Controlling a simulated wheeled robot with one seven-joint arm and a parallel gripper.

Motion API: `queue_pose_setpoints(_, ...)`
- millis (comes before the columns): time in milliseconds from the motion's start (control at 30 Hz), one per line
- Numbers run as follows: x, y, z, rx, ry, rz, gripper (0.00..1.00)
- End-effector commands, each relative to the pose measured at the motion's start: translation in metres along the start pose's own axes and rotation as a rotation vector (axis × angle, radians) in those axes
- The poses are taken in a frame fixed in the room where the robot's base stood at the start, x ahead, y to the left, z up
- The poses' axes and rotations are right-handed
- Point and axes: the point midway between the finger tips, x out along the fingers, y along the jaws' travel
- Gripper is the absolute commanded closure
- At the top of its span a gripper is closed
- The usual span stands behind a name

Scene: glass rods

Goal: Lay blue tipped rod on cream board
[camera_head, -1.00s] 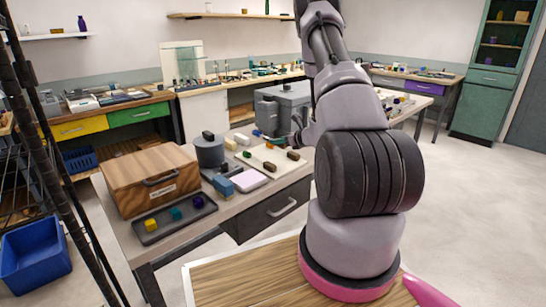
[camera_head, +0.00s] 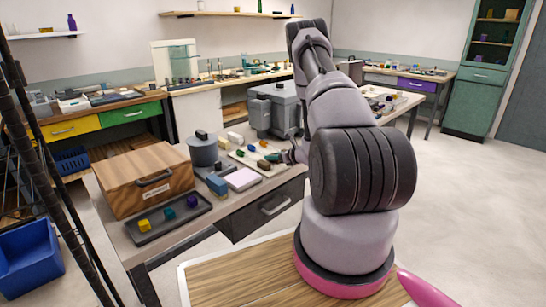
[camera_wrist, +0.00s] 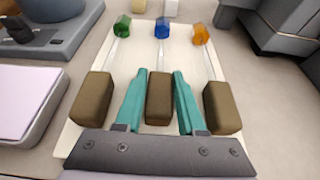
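The cream board (camera_wrist: 90,85) lies on the table and also shows in the head view (camera_head: 276,170). On it are a green-tipped rod (camera_wrist: 122,27), the blue-tipped rod (camera_wrist: 162,28) in the middle and an orange-tipped rod (camera_wrist: 201,35), each with a brown block at its near end. My gripper (camera_wrist: 160,80) has a teal finger on either side of the blue-tipped rod's brown block, and the fingertips appear to touch it. The blue-tipped rod lies between the other two, roughly parallel, at or just above the board; exact contact is unclear.
A white pad (camera_head: 243,179) and a blue block (camera_head: 217,185) lie left of the board. A grey pot (camera_head: 204,152) and a grey machine (camera_head: 273,107) stand behind. A wooden box (camera_head: 145,180) and a dark tray (camera_head: 170,221) are further left.

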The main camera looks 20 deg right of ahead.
Motion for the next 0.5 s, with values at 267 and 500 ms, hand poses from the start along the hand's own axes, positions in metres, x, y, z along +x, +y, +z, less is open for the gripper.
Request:
queue_pose_setpoints(267,0.000,0.000,0.001,0.000,0.000,0.000,0.36)
queue_pose_setpoints(500,-0.010,-0.001,0.004,0.001,0.000,-0.003,0.36)
